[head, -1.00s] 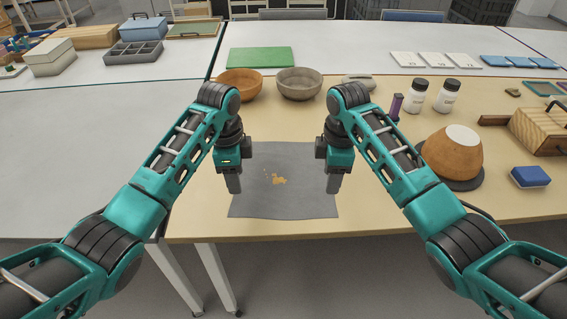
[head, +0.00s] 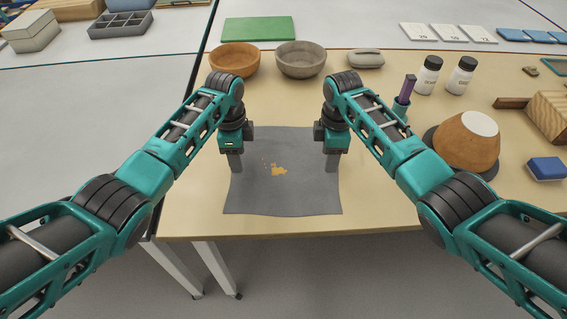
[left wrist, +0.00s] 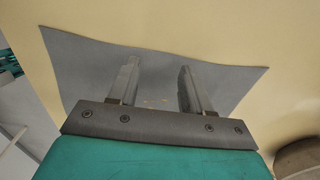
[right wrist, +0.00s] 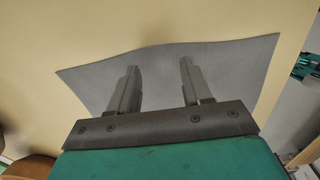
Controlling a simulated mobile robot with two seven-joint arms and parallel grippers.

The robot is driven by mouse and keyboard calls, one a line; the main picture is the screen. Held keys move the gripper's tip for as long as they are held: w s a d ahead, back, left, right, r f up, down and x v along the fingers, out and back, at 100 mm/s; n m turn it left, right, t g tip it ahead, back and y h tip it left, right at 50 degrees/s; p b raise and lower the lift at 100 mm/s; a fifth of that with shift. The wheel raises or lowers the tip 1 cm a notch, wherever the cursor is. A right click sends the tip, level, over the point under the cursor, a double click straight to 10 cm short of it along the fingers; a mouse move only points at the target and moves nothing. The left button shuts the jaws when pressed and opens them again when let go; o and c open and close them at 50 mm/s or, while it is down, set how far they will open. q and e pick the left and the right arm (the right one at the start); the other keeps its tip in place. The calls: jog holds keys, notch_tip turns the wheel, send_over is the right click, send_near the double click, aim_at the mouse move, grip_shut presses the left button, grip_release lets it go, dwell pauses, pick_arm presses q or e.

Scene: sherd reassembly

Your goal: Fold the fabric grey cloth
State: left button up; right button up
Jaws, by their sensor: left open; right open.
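The grey cloth (head: 285,196) lies flat and spread out near the front edge of the table, with a few small tan crumbs or flakes (head: 279,170) at its middle. It also shows in the left wrist view (left wrist: 90,75) and the right wrist view (right wrist: 235,75). My left gripper (head: 236,170) is open and empty above the cloth's left side. My right gripper (head: 332,172) is open and empty above the cloth's right side. In both wrist views the fingers are apart with cloth visible between them. Whether the fingertips touch the cloth cannot be told.
Behind the cloth stand an orange bowl (head: 235,58), a grey bowl (head: 300,58) and a grey lump (head: 366,58). On the right are two white jars (head: 428,77), an orange pot (head: 466,140) on a dark ring, and a blue block (head: 546,169). Bare tabletop lies around the cloth.

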pick_arm(q)
jog(key=shift+f, duration=0.35)
pick_arm(e)
jog(key=shift+f, duration=0.35)
pick_arm(q)
jog(key=shift+f, duration=0.2)
pick_arm(e)
jog(key=shift+f, duration=0.2)
pick_arm(q)
jog(key=shift+r, duration=0.1)
jog(key=shift+c, duration=0.3)
pick_arm(e)
jog(key=shift+r, duration=0.1)
jog(key=shift+c, duration=0.3)
pick_arm(q)
jog(key=shift+c, duration=0.4)
pick_arm(e)
jog(key=shift+c, duration=0.4)
pick_arm(q)
grip_shut()
pick_arm(e)
grip_shut()
pick_arm(q)
jog(key=shift+r, duration=0.1)
pick_arm(e)
jog(key=shift+r, duration=0.1)
